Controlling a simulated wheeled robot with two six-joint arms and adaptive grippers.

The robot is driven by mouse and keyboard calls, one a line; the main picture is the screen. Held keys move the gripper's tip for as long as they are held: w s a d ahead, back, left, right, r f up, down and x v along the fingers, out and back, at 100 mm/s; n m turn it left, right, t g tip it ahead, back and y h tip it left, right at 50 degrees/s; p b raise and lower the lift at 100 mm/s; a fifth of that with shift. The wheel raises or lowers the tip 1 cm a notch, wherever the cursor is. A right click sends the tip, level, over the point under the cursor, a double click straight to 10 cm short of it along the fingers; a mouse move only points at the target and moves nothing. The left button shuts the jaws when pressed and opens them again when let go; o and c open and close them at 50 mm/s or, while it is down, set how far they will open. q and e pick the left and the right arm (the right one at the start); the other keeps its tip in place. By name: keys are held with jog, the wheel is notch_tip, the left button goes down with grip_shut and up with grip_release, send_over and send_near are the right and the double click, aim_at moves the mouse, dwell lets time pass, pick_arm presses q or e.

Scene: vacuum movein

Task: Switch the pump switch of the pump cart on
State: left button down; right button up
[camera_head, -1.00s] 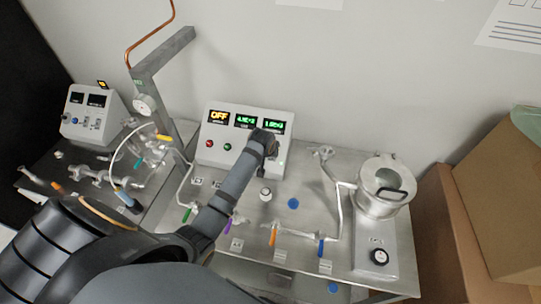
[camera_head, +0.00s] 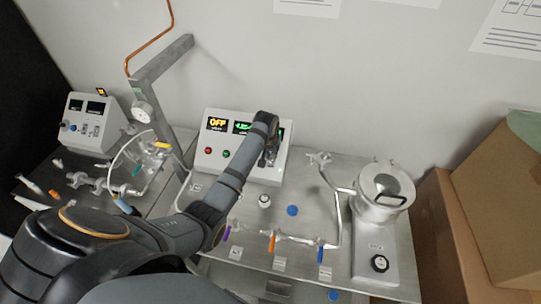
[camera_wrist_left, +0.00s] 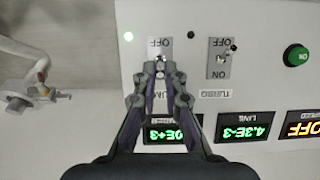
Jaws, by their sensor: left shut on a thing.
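The pump cart's white control box (camera_head: 208,158) stands at the back of the steel cart top (camera_head: 330,215). Its left display reads OFF in yellow. The pump switch (camera_wrist_left: 161,58) is a small metal toggle on a grey plate, shown upside down in the left wrist view. Its label is partly hidden, with "UM" readable. My left gripper (camera_wrist_left: 160,73) is shut on the toggle. In the head view my left gripper (camera_head: 268,160) is at the box front, covering the switch and part of the displays. My right gripper is not in view.
A second toggle labelled TURBO (camera_wrist_left: 224,57) and a green ON button (camera_wrist_left: 297,56) are beside the pump switch. A red button (camera_head: 209,152) is at the left of the panel. A metal chamber (camera_head: 383,190) stands on the right, with cardboard boxes (camera_head: 455,235) beyond.

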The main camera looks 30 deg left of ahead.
pick_arm(q)
jog(key=c, duration=1.4)
grip_release()
jog(key=shift+w, duration=0.1)
jog(key=shift+c, duration=0.2)
jog(key=shift+r, duration=0.2)
jog(key=v, duration=1.1)
jog(key=shift+r, duration=0.3)
jog(key=shift+s, duration=0.25)
